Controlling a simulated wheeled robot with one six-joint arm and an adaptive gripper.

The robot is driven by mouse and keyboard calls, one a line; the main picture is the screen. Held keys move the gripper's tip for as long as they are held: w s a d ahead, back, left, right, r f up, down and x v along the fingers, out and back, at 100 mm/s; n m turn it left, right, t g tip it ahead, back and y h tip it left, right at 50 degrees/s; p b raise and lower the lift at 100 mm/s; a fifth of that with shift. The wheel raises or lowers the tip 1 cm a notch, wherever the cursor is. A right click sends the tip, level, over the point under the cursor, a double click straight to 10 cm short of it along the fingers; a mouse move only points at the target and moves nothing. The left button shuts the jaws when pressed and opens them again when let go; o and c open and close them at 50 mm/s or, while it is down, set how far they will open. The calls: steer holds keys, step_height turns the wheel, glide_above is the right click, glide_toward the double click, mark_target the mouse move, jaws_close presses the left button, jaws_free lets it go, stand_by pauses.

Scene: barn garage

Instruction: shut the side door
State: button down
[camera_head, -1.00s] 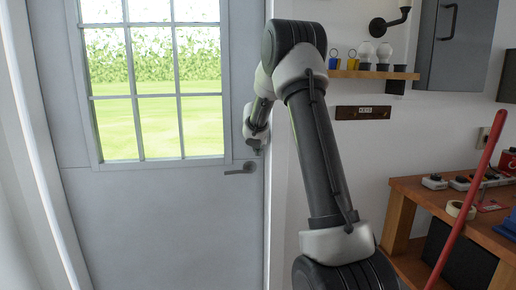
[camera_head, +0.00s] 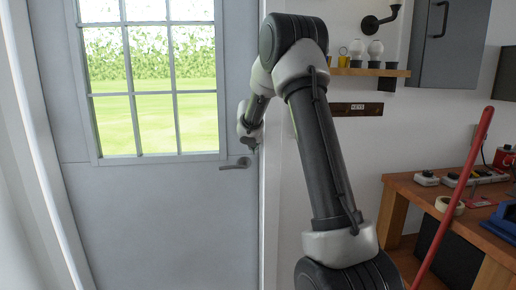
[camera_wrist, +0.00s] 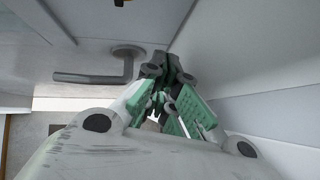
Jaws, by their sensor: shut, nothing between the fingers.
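The grey side door (camera_head: 165,215), with a paned window in its upper half, fills the left of the head view. It stands in its frame, with its right edge at or very close to the post; I cannot tell whether it is latched. Its lever handle (camera_head: 236,164) is near that edge and also shows in the wrist view (camera_wrist: 92,77). My gripper (camera_head: 250,148) is near the door's right edge, just above and right of the handle. In the wrist view my green and black fingers (camera_wrist: 172,66) are shut and empty beside the handle. Contact with the door is unclear.
A wooden workbench (camera_head: 405,185) with tools and a tape roll stands at right. A red pole (camera_head: 452,200) leans in front of it. A small shelf (camera_head: 365,72), a key rack (camera_head: 356,109) and a grey cabinet (camera_head: 450,45) hang on the wall.

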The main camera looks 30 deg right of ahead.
steer(key=s+d+v, duration=0.1)
steer(key=v, duration=0.9)
steer(key=s+d+f+m+g, duration=0.1)
steer(key=s+f+m+g, duration=0.35)
steer(key=s+m, duration=1.05)
steer(key=s+a+r+m+y, duration=0.1)
steer(key=s+a+m, duration=0.3)
steer(key=s, duration=0.5)
steer(key=s+a+r+m+t+y, duration=0.1)
steer(key=s+a+m+y, duration=0.1)
steer(key=s+a+m, duration=0.3)
steer(key=s+a+r+m+y, duration=0.1)
steer(key=s+a+m, duration=0.4)
steer(key=s, duration=0.8)
steer(key=shift+t+y, duration=0.35)
steer(key=shift+y, duration=0.15)
steer(key=shift+r, duration=0.15)
